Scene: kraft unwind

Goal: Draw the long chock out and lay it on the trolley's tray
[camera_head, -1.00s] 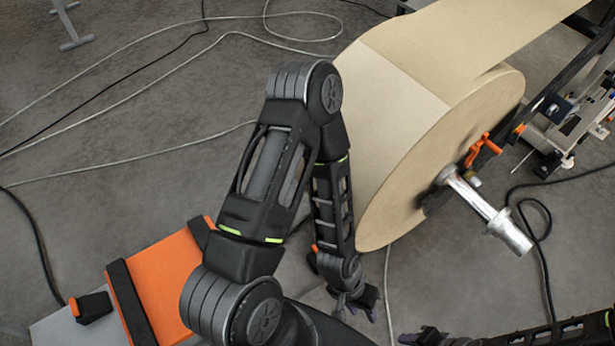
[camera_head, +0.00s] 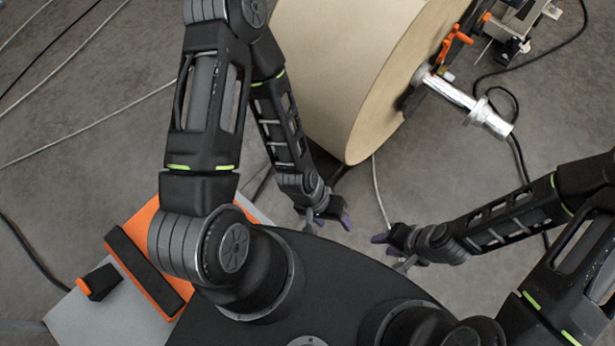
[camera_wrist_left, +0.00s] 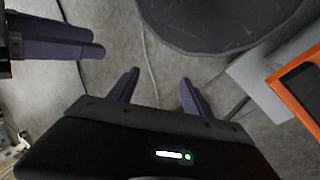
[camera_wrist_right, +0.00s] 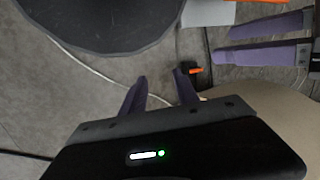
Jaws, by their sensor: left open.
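A dark block with an orange end (camera_wrist_right: 193,70) lies on the floor beside the roll in the right wrist view. It may be the long chock; in the head view my left arm seems to hide it. The trolley's grey tray (camera_head: 62,322) is at the lower left. A short black chock with an orange end (camera_head: 100,282) sits on it. My left gripper (camera_head: 330,222) is open and empty below the roll's lower edge; its spread fingers show in the left wrist view (camera_wrist_left: 160,82). My right gripper (camera_head: 389,252) is open and empty, just right of it.
The big kraft roll (camera_head: 335,75) stands at upper centre, with a metal shaft (camera_head: 470,105) sticking out. An orange case with a black bar (camera_head: 145,268) is on the trolley beside my left arm. Cables (camera_head: 380,190) cross the floor. My dark round base fills the lower middle.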

